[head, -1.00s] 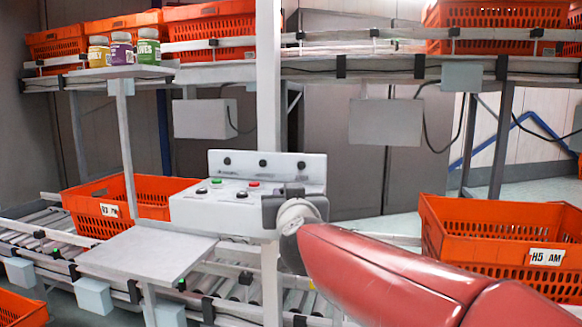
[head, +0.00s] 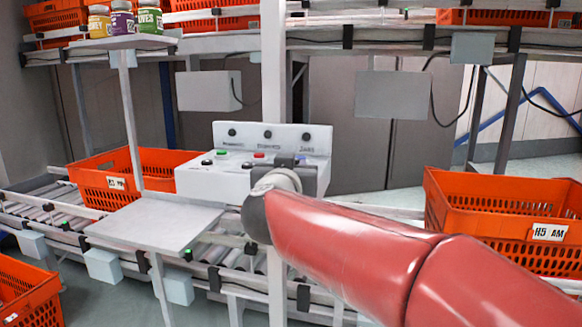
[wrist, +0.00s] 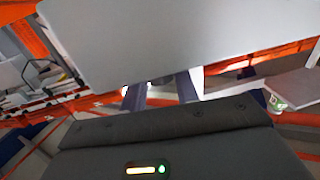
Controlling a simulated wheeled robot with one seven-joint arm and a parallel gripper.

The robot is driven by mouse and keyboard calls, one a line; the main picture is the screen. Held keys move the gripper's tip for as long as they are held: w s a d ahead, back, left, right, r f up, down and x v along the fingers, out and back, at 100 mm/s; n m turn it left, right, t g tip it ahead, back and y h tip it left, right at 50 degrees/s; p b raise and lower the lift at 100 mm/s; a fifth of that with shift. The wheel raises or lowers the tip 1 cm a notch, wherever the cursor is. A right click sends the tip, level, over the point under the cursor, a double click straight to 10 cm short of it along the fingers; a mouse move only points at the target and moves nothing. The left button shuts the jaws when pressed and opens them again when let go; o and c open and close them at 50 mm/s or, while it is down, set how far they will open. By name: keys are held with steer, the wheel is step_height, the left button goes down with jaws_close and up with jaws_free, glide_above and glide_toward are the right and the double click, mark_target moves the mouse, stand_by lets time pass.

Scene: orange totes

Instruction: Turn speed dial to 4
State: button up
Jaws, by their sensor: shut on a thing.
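The pale control panel (head: 208,185) stands in the middle of the head view. Its upright back carries three dark knobs (head: 267,134) in a row with small labels too blurred to read surely. Its lower face shows a green button (head: 221,153), a red button (head: 259,155) and black knobs (head: 207,162). My gripper (head: 287,160) is at the right part of the lower face. In the wrist view, my two dark fingers (wrist: 161,90) reach under the pale panel's surface. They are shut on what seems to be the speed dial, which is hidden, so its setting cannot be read.
A grey shelf plate (head: 155,222) stands in front left of the panel. Several jars (head: 122,22) stand on a high plate. A white post (head: 273,70) rises behind the panel.

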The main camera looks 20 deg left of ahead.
steer(key=o, duration=1)
steer(key=shift+c, duration=0.2)
steer(key=shift+s, duration=0.1)
steer(key=s+d, duration=0.1)
steer(key=s, duration=0.6)
steer(key=shift+s, duration=0.3)
steer(key=shift+d, duration=0.1)
steer(key=s+d+f+g+h, duration=0.1)
steer(key=s+d+f+g, duration=0.3)
steer(key=d, duration=0.7)
steer(key=s+d+f+m+g+h, duration=0.1)
steer(key=s+d+f+g, duration=0.3)
steer(key=s+d+f, duration=0.4)
steer(key=s+d+f+m+g+h, duration=0.1)
steer(key=s+d+f+g, duration=0.3)
steer(key=d+f, duration=0.9)
steer(key=s+d, duration=0.1)
steer(key=s, duration=0.2)
